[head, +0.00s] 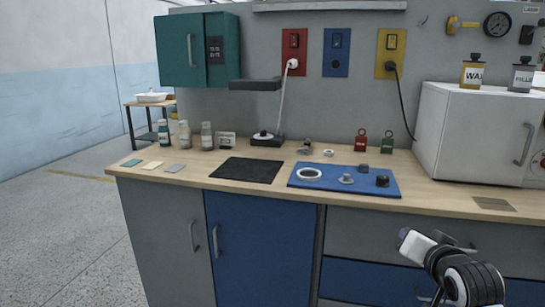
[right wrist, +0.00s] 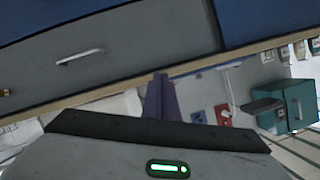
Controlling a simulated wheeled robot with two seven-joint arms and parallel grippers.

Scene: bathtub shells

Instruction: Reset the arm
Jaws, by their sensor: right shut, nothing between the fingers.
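My right gripper (head: 402,236) is at the lower right of the head view, in front of the cabinet fronts and below the worktop edge. Its white and dark arm comes up from the bottom edge. In the right wrist view, the purple-grey fingers (right wrist: 160,97) are together, shut and empty. They touch nothing that I can see. My left gripper is in neither view.
The wooden worktop (head: 135,172) holds a blue mat (head: 350,190) with a white ring and small parts, a black mat (head: 247,170), a lamp (head: 267,139), several jars, and a white oven (head: 475,135) at right. Open floor (head: 60,230) lies at left.

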